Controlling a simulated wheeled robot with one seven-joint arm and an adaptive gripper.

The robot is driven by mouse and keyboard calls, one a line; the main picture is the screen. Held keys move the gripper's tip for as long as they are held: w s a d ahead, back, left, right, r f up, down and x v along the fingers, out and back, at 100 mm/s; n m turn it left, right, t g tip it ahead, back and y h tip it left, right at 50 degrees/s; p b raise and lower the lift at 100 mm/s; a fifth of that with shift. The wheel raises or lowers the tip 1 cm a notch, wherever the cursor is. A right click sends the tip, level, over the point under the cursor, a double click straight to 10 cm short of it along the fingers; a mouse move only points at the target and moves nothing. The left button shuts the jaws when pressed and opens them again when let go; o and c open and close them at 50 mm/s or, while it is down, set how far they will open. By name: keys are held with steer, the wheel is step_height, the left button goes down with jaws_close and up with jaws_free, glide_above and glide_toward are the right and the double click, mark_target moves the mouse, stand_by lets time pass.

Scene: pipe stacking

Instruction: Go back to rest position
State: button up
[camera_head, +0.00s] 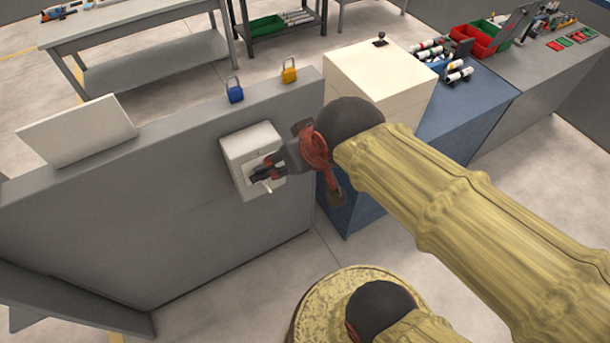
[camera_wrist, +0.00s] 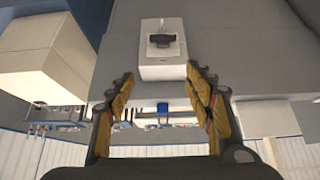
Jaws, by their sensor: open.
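My gripper (camera_head: 262,172) is at the front of a white box (camera_head: 240,146) mounted on the grey panel (camera_head: 150,195). In the wrist view my gripper (camera_wrist: 158,80) is open, with nothing between its fingers. The white box (camera_wrist: 161,70) with a dark handle or switch (camera_wrist: 162,41) shows beyond the fingertips there. A small pale lever (camera_head: 266,186) shows beside the fingertips in the head view. Whether the fingers touch the box is hard to tell.
A blue padlock (camera_head: 235,94) and a yellow padlock (camera_head: 289,75) sit on the panel's top edge, with a white board (camera_head: 76,131) at left. A cream box (camera_head: 385,75) on a blue cabinet (camera_head: 460,115) stands close at right.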

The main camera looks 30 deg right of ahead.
steer(key=shift+g, duration=0.7)
steer(key=s, duration=0.6)
steer(key=shift+f, duration=0.15)
steer(key=shift+f, duration=0.1)
step_height(320, 180, down, 12)
steer(key=b, duration=1.2)
steer(key=shift+o, duration=0.5)
steer(key=shift+w+a, duration=0.1)
